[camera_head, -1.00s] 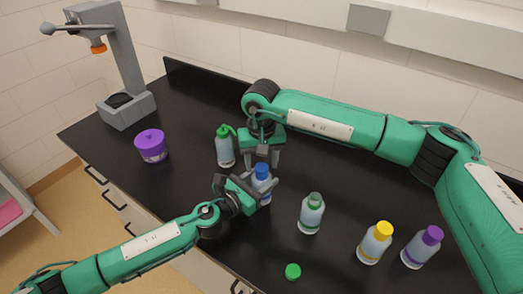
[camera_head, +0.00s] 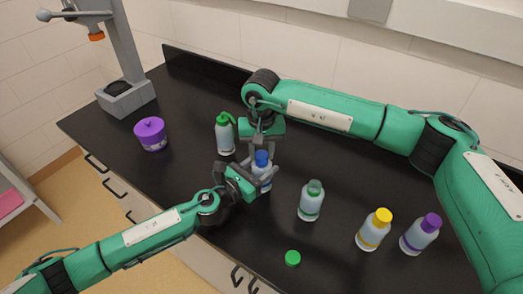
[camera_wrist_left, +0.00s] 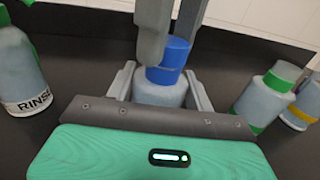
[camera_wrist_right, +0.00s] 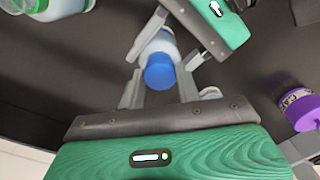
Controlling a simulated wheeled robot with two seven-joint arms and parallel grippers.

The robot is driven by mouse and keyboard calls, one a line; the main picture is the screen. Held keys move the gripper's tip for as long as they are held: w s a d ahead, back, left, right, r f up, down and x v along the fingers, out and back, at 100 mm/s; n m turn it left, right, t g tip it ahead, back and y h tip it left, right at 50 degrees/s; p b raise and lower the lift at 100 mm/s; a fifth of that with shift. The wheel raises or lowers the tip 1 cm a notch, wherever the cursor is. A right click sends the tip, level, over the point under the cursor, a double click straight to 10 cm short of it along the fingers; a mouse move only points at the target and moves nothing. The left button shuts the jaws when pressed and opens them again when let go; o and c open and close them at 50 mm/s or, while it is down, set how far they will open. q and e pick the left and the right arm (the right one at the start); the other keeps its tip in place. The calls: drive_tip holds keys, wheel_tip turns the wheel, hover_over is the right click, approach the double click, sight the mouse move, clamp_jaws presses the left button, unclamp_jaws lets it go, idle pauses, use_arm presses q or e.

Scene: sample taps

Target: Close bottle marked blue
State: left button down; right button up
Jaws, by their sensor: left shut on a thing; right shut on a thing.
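The bottle marked blue (camera_wrist_left: 160,94) stands upright on the black bench, with a pale body. My left gripper (camera_head: 258,185) is shut on its body, one finger on each side in the left wrist view. A blue cap (camera_wrist_left: 169,60) sits at the top of this bottle; whether it is fully seated I cannot tell. My right gripper (camera_head: 263,156) reaches down from above and is shut on the blue cap, which also shows between its fingers in the right wrist view (camera_wrist_right: 160,72). The bottle's label is mostly hidden.
A green-banded bottle (camera_head: 311,203), a yellow-capped bottle (camera_head: 374,232) and a purple-capped bottle (camera_head: 419,236) stand to the right. A loose green cap (camera_head: 293,258) lies near the front edge. A rinse bottle (camera_head: 225,137), purple jar (camera_head: 151,135) and grey stand (camera_head: 126,97) are behind and left.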

drive_tip(key=m, duration=1)
drive_tip(key=shift+m, duration=0.4)
drive_tip(key=m, duration=2.7)
drive_tip(key=shift+f, duration=0.1)
drive_tip(key=m, duration=0.5)
drive_tip(key=o, duration=1.1)
